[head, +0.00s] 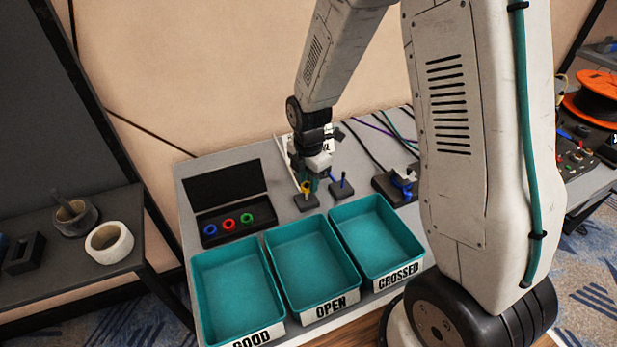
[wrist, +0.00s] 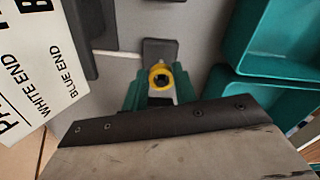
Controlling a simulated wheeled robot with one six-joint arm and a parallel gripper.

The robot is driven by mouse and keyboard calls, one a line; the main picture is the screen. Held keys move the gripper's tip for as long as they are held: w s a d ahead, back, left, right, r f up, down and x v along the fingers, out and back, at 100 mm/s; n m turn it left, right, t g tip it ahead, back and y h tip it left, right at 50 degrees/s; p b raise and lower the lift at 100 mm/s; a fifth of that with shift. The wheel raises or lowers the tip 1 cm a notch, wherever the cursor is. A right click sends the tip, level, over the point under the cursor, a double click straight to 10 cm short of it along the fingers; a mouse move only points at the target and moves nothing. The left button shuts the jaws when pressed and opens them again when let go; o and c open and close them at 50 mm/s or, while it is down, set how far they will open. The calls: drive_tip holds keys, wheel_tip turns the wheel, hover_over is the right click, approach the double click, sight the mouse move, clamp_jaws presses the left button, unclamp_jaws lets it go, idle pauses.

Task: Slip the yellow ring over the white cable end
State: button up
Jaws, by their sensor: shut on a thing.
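My gripper (head: 309,181) is shut on the yellow ring (head: 306,187), above the dark block (head: 306,203) of the white cable end. In the wrist view the yellow ring (wrist: 160,76) sits between the teal fingers of my gripper (wrist: 160,83), and something small shows in its opening. The white cable (wrist: 117,53) runs from the left to the dark block (wrist: 160,50). The white tip itself is hidden or too small to make out, so I cannot tell whether the ring is around it. The blue cable end (head: 342,182) stands upright on its own block just to the right.
Blue, red and green rings (head: 228,224) lie in a black case (head: 250,231) to the left. Three teal trays (head: 272,322) line the front of the grey table. A sign (wrist: 40,70) reading "WHITE END" and "BLUE END" stands close by my gripper. Dark cables run behind.

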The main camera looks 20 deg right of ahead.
idle(0.3)
drive_tip(key=o, duration=1)
wheel_tip(320, 180, up, 8)
drive_tip(key=shift+f, duration=0.15)
